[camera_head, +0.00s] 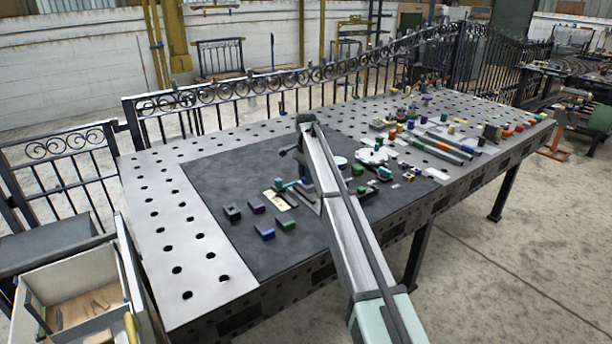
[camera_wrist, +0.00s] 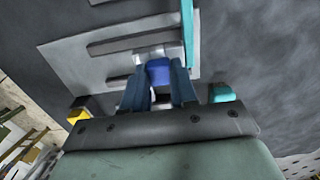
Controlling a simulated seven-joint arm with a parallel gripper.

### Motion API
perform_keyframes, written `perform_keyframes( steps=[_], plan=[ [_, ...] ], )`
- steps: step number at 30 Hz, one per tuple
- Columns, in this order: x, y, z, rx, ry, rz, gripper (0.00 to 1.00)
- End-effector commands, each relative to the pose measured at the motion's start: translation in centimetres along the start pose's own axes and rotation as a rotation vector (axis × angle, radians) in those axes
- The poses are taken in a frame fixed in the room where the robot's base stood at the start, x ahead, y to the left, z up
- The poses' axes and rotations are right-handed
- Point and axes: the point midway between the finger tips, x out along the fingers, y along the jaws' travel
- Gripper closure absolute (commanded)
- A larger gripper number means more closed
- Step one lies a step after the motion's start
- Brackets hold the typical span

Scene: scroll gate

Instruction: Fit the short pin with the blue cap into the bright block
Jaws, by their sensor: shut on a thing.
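In the wrist view my gripper (camera_wrist: 157,84) is shut on a blue-capped piece, the blue cap (camera_wrist: 158,71) showing between the two dark blue fingers. A small pale block (camera_wrist: 155,52) lies right beyond the cap. I cannot tell whether the pin is in it, since its shaft is hidden. The pale block is by a grey slotted plate (camera_wrist: 85,62). In the head view my arm hides most of this spot, and the pin cannot be made out there.
A teal upright (camera_wrist: 187,32) and a teal piece (camera_wrist: 222,92) stand close to the right of the fingers. A yellow block (camera_wrist: 78,115) is at left. Blue (camera_head: 265,234), green (camera_head: 286,224), purple (camera_head: 257,207) and dark (camera_head: 232,213) blocks sit on the dark mat (camera_head: 225,170).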

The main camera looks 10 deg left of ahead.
Motion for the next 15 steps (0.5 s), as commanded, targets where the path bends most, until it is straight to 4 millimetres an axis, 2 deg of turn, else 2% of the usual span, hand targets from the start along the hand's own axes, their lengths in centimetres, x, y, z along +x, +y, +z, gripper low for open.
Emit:
perform_keyframes(
  steps=[12,13,15],
  plan=[
    [0.19,0.0,0.0,0.0,0.0,0.0,1.0],
    [0.19,0.0,0.0,0.0,0.0,0.0,0.7],
    [0.19,0.0,0.0,0.0,0.0,0.0,0.63]
  ],
)
